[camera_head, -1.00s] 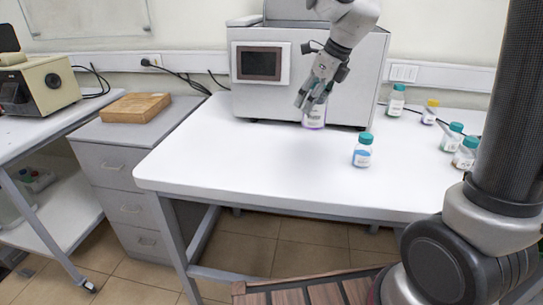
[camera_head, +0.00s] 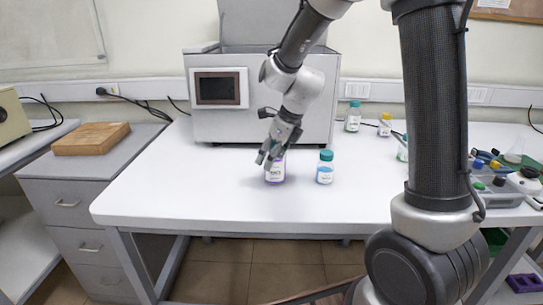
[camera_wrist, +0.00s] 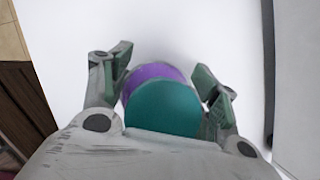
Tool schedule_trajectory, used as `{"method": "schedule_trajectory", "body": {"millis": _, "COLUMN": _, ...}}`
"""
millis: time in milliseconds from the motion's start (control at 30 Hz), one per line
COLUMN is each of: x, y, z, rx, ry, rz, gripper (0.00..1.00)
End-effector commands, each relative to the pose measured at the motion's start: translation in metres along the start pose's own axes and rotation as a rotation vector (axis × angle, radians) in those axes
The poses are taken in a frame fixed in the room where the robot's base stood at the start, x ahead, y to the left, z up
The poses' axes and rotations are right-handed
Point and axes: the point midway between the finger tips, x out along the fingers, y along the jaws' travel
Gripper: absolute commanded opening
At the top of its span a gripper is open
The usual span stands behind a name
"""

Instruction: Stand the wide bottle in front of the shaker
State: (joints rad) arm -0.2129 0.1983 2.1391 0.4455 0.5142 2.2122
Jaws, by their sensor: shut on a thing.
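The wide bottle (camera_head: 275,174) has a purple-edged white label and is upright in front of the shaker. In the wrist view its teal cap (camera_wrist: 163,108) and purple band (camera_wrist: 152,72) show between the fingers. My gripper (camera_head: 270,154) is shut on the bottle near its top, hiding the cap in the head view. The bottle's base is at or very near the table top; I cannot tell if it touches. The shaker (camera_head: 262,124), a large grey box with a dark screen, stands behind the bottle, with a strip of table between them.
A blue-labelled bottle (camera_head: 325,172) stands just right of the held bottle. More bottles (camera_head: 353,118) stand at the back right. A tray of small items (camera_head: 503,186) is at the far right. The white table (camera_head: 190,188) is clear on the left.

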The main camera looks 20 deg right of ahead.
Motion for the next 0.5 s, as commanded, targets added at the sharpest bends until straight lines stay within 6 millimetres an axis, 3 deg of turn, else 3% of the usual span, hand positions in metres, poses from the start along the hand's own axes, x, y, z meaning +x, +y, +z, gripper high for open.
{"method": "schedule_trajectory", "body": {"millis": 100, "x": 0.0027, "y": -0.0001, "z": -0.0008, "rx": 0.001, "ry": -0.001, "rz": 0.000, "gripper": 0.23}}
{"method": "schedule_trajectory", "body": {"millis": 133, "x": 0.0025, "y": 0.0000, "z": -0.0009, "rx": 0.001, "ry": 0.000, "rz": 0.000, "gripper": 0.66}}
{"method": "schedule_trajectory", "body": {"millis": 200, "x": 0.0023, "y": 0.0000, "z": -0.0009, "rx": 0.001, "ry": 0.000, "rz": 0.000, "gripper": 0.79}}
{"method": "schedule_trajectory", "body": {"millis": 500, "x": 0.0022, "y": 0.0000, "z": -0.0008, "rx": 0.000, "ry": 0.000, "rz": 0.000, "gripper": 0.82}}
